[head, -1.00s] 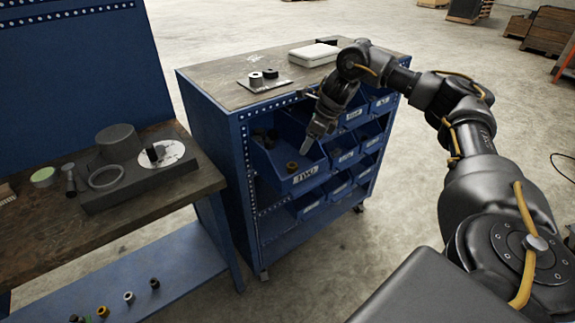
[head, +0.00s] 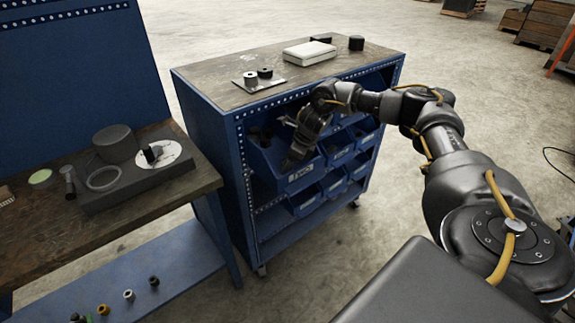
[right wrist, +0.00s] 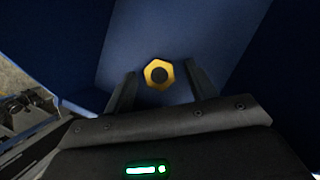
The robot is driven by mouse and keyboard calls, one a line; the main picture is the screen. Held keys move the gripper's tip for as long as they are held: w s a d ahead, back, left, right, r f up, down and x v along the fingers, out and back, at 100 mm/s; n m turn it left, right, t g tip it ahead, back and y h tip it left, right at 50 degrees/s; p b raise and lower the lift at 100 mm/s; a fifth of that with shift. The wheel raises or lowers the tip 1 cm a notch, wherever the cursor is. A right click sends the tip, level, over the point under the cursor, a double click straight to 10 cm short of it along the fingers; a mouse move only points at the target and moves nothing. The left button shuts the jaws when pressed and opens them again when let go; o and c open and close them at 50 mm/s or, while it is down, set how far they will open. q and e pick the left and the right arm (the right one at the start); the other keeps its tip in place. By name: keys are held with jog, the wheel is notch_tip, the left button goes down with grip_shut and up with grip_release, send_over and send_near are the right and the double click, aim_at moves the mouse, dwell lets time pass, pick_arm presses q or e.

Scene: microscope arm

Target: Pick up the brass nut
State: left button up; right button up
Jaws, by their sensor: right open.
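The brass nut (right wrist: 159,74) is a yellow hexagonal ring with a dark hole, lying on the blue floor of a bin in the right wrist view. My right gripper (right wrist: 162,88) is open, with one finger on each side of the nut in that view. I cannot tell whether the fingers are level with the nut or still above it. In the head view my right gripper (head: 291,163) reaches down into the labelled front bin (head: 300,175), and the nut is hidden there. My left gripper is not in view.
The blue bin walls rise close around the gripper. More blue bins (head: 338,150) sit beside and below in the cabinet (head: 215,125). A white box (head: 309,53) and small black parts stand on its top. A workbench (head: 125,210) with a dark fixture is at left.

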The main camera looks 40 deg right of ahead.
jog(key=shift+f, duration=0.1)
jog(key=c, duration=1.1)
